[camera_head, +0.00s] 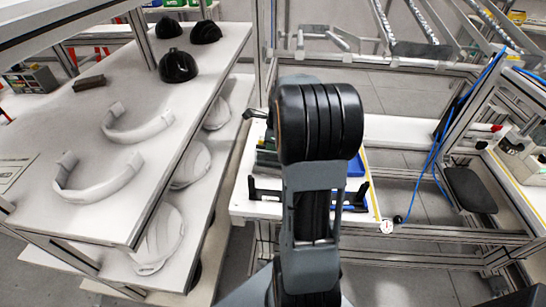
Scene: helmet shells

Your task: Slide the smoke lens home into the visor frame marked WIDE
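Two pale curved bands lie on the left white table, one nearer (100,187) and one farther (137,131). They may be visor frames, but I see no readable WIDE mark on either. I cannot make out a smoke lens. My arm stands upright in the middle of the view and covers much of the small work table (247,207) behind it. A black bracket-like piece (264,193) shows on that table beside my arm; I cannot tell what it is. My gripper is not visible.
Several black helmet shells (178,66) sit at the far end of the left table, near a small dark block (88,83). Pale shells (160,240) lie on the shelf below. Metal framing and a blue cable (437,150) stand at right. Floor shows at lower right.

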